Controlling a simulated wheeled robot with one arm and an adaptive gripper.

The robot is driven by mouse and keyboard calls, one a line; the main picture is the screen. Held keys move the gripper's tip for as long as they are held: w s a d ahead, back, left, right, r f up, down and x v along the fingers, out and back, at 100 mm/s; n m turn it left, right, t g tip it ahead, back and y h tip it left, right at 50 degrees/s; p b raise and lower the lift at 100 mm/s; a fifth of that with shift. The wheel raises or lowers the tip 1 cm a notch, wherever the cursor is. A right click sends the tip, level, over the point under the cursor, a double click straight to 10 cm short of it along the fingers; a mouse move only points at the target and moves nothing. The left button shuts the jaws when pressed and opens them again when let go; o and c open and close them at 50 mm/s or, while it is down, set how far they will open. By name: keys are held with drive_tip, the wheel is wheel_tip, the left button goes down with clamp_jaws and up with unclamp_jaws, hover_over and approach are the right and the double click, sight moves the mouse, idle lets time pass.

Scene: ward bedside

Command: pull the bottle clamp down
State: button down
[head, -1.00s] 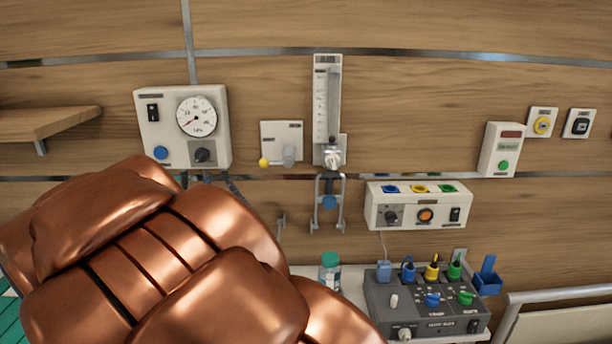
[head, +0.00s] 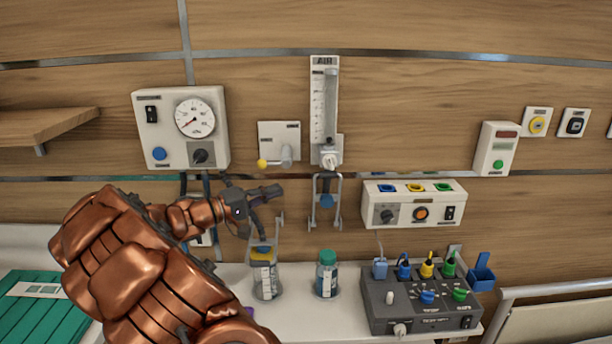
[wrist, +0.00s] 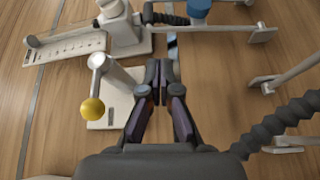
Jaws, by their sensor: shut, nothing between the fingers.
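Two metal bracket frames hang under the rail, and I cannot tell surely which one is the bottle clamp. The right frame (head: 315,206) hangs below the air flowmeter, with a blue knob (head: 326,200) in it. The left frame (head: 279,232) is partly hidden by my gripper and stands over a clear bottle (head: 265,284). A yellow-ended lever (head: 262,163) sits on a white plate above; its ball (wrist: 92,109) also shows in the wrist view. My gripper (head: 280,190) is shut and empty, pointing right between the plate and the left frame. Its fingertips (wrist: 159,64) meet in the wrist view.
The air flowmeter (head: 325,110) and a gauge box (head: 182,128) are on the wall. A green-capped bottle (head: 326,274) and a grey control box (head: 420,312) stand on the shelf. A white socket box (head: 415,204) is right of the frames.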

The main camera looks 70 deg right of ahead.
drive_tip(key=shift+w+d, duration=0.3)
drive_tip(key=shift+d, duration=0.1)
drive_tip(key=p+x, duration=0.4)
drive_tip(key=x, duration=0.6)
drive_tip(key=shift+r, duration=0.15)
drive_tip(key=shift+h+b, duration=0.3)
drive_tip(key=shift+b, duration=0.05)
